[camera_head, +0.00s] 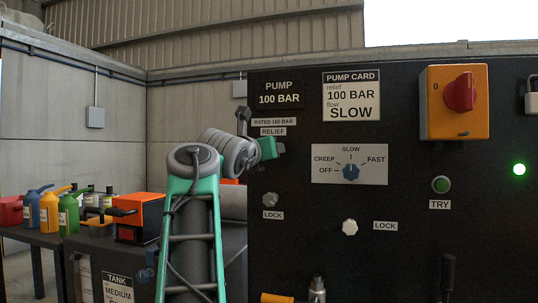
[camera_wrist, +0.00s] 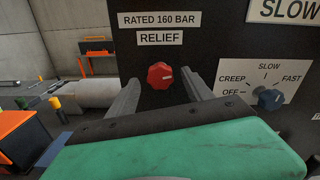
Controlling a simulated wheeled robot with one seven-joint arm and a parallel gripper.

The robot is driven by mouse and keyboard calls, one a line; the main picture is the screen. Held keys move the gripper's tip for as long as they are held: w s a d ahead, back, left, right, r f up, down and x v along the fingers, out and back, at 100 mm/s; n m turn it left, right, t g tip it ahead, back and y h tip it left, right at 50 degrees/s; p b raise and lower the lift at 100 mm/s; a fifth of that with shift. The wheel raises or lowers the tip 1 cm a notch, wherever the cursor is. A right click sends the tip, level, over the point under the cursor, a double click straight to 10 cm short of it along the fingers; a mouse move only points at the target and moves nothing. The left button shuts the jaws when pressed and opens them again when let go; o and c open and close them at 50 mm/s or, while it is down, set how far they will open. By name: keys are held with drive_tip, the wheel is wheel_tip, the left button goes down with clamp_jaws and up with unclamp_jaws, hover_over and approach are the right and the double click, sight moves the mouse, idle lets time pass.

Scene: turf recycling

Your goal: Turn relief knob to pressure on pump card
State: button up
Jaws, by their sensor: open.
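The red relief knob (camera_wrist: 160,75) shows in the wrist view below the "RELIEF" and "RATED 160 BAR" labels. A pale mark lies on its right side. My gripper (camera_wrist: 161,84) is open, with one grey finger on each side of the knob. Small gaps seem to separate the fingers from it; I cannot tell whether either touches. In the head view my gripper (camera_head: 278,148) is at the panel below the "RELIEF" label and hides the knob. The pump card (camera_head: 351,96) reads relief 100 BAR, flow SLOW.
A blue flow selector (camera_head: 351,172) is to the right of my gripper. A grey lock knob (camera_head: 270,200) is below it, and a pale lock knob (camera_head: 349,227) lower right. A red switch (camera_head: 460,91) is at upper right. The table at left holds several containers.

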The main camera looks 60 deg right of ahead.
drive_tip(key=a, duration=0.4)
drive_tip(key=shift+s+a, duration=0.35)
